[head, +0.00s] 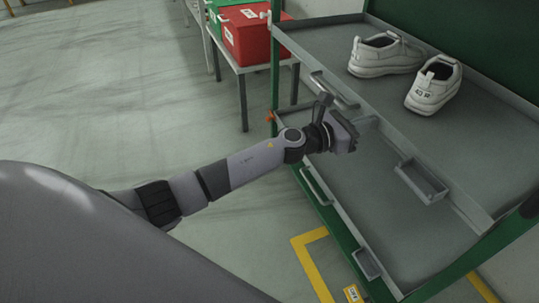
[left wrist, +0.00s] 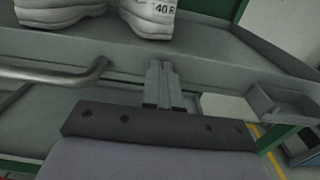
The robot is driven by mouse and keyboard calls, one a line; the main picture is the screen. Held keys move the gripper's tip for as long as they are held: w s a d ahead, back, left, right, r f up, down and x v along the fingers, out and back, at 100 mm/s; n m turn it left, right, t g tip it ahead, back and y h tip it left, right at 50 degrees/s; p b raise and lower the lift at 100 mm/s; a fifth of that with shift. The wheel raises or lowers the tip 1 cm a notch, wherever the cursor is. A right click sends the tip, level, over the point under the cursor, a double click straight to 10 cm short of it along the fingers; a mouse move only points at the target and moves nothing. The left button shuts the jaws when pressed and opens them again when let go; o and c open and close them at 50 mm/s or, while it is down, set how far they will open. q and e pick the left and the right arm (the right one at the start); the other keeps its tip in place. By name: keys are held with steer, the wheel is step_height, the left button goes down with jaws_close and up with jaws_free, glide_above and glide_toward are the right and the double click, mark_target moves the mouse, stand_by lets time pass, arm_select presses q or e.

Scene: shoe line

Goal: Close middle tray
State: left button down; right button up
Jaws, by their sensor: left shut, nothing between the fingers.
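A grey tray (head: 450,170) carrying white shoes is in the green rack, with a bar handle (head: 333,90) and a small holder (head: 422,182) on its front. A lower grey tray (head: 385,225) with its own handle (head: 317,186) is below it. I cannot tell for certain which is the middle tray. My left gripper (head: 366,122) is at the shoe tray's front, between handle and holder. In the left wrist view its fingers (left wrist: 162,78) are shut and empty, pointing at the front panel right of the handle (left wrist: 60,75); contact is unclear. My right gripper is not visible.
A pair of white shoes (head: 386,55) stands on the upper tray. A red crate (head: 246,36) and a green crate (head: 218,10) stand on a table left of the rack. Yellow tape (head: 312,262) marks the floor. The floor at left is clear.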

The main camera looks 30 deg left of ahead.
arm_select(q)
steer(key=shift+w+d+r, duration=0.2)
steer(key=shift+w+d, duration=0.2)
steer(key=shift+w, duration=0.15)
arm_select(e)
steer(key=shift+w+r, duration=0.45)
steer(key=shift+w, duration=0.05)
arm_select(q)
steer(key=shift+r, duration=0.15)
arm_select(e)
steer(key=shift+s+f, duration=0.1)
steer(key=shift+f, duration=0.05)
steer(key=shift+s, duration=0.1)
